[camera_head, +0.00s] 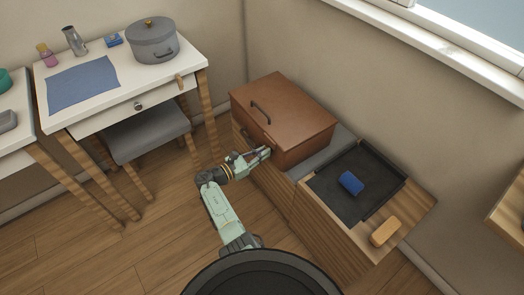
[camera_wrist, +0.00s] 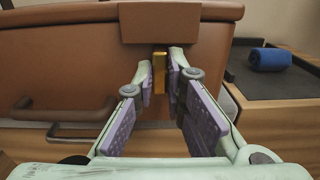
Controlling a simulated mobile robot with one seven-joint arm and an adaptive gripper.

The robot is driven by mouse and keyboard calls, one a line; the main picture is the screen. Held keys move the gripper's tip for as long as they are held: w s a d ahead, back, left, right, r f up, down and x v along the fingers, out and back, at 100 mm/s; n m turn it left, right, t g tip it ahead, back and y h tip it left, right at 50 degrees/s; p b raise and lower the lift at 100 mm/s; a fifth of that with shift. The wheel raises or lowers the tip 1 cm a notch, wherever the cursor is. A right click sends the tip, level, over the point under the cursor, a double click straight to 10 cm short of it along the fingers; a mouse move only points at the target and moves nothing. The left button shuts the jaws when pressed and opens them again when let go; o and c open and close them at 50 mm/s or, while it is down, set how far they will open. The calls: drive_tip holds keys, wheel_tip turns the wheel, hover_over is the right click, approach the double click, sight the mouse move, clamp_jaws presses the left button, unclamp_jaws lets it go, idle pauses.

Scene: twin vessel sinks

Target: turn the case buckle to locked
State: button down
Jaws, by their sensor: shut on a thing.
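The brown case (camera_head: 288,112) sits shut on a low wooden bench, and its front face fills the upper part of the wrist view (camera_wrist: 60,65). A brown flap (camera_wrist: 172,22) hangs over the lid's edge. Below it the brass buckle (camera_wrist: 159,72) stands upright against the case front. My gripper (camera_head: 265,153) reaches the case front from the left. In the wrist view its fingertips (camera_wrist: 162,72) are on either side of the buckle, shut on it. The buckle is hidden behind the fingers in the head view.
A dark tray (camera_head: 330,192) with a blue rolled cloth (camera_head: 351,183) lies right of the case. A tan block (camera_head: 384,232) is at the bench's near end. A dark handle (camera_wrist: 62,110) is low on the left in the wrist view. A white table (camera_head: 125,85) and grey stool (camera_head: 148,133) stand left.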

idle(0.4)
drive_tip(key=c, duration=1.9)
unclamp_jaws()
drive_tip(key=shift+a, duration=0.1)
drive_tip(key=v, duration=1.2)
